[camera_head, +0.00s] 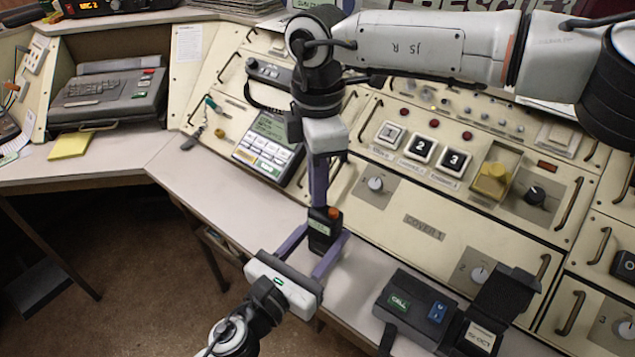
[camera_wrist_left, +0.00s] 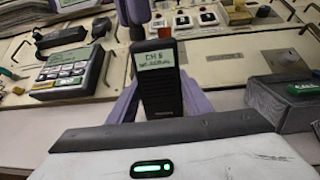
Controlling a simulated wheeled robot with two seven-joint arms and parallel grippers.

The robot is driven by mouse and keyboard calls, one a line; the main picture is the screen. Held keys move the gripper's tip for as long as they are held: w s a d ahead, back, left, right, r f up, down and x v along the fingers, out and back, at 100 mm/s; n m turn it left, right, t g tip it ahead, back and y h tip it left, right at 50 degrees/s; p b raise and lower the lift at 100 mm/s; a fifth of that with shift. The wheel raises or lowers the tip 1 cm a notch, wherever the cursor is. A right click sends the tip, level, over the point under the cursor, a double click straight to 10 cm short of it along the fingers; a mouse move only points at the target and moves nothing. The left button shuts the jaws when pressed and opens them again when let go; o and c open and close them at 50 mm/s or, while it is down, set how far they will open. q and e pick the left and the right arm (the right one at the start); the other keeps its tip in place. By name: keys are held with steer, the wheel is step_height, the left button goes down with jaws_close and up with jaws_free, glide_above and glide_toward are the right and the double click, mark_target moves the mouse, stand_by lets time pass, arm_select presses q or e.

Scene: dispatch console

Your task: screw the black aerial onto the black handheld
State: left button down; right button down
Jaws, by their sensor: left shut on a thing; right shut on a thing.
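The black handheld (camera_head: 321,236) stands upright with a lit screen and an orange knob on top. In the left wrist view the handheld (camera_wrist_left: 161,95) shows "CH 5" on its screen. My left gripper (camera_head: 326,240) is shut on the handheld, its purple fingers on either side of the body. My right gripper (camera_head: 318,196) comes down from above, shut, with its purple fingertips right at the handheld's top, beside the orange knob. The black aerial cannot be made out; the right fingers hide what they hold. Whether aerial and handheld touch cannot be told.
A black unit with a "CELL" label (camera_head: 410,308) and an open-lidded black box (camera_head: 490,312) sit on the desk at front right. The sloping console panel (camera_head: 425,228) with handles and knobs rises close behind the grippers. Bare desk (camera_head: 215,180) lies to the left.

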steer(key=m, duration=0.6)
steer(key=c, duration=1.8)
jaws_free()
steer(key=shift+c, duration=0.2)
steer(key=shift+r, duration=2.3)
